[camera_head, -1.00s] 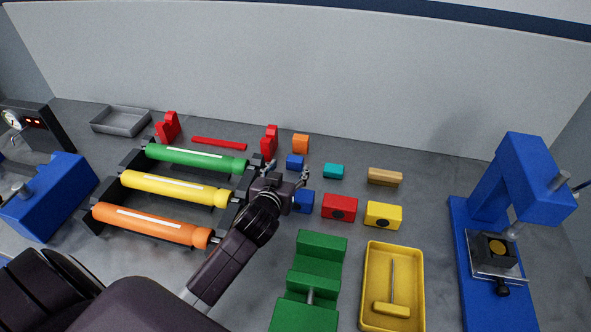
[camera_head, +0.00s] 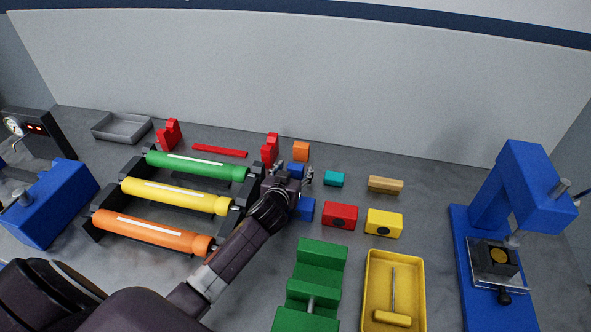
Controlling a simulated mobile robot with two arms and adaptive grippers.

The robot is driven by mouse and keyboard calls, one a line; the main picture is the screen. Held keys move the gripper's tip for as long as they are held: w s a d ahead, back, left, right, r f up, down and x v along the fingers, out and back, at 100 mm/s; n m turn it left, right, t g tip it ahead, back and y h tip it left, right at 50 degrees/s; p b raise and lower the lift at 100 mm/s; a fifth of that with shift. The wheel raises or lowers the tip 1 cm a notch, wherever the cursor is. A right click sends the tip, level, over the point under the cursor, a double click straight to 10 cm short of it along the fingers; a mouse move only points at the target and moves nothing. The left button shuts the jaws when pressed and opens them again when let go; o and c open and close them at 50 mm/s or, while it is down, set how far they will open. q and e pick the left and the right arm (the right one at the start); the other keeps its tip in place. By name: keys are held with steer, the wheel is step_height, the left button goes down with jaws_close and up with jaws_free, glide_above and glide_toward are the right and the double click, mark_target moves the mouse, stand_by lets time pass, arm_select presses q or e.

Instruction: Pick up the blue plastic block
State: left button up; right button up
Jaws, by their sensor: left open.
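A small blue block (camera_head: 296,170) lies on the grey bench near the back wall, just behind my left gripper. A larger blue block (camera_head: 306,209) lies closer, partly hidden by my left gripper's right side. Which of them is the plastic one I cannot tell. My left gripper (camera_head: 291,171) is open, its fingers pointing to the back wall. In this view the small blue block shows between its two fingertips. I cannot tell whether they touch it. My right gripper is not in view.
Orange (camera_head: 301,151), teal (camera_head: 334,179), red (camera_head: 340,215), yellow (camera_head: 384,222) and wooden (camera_head: 385,184) blocks lie around. A red bracket (camera_head: 270,150) stands close left of the gripper. A roller rack (camera_head: 247,192) is left, a green stepped block (camera_head: 320,262) in front, a blue press (camera_head: 525,190) right.

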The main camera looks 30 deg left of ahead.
arm_select(q)
steer(key=shift+w, duration=0.15)
steer(key=shift+c, duration=0.3)
steer(key=c, duration=1.2)
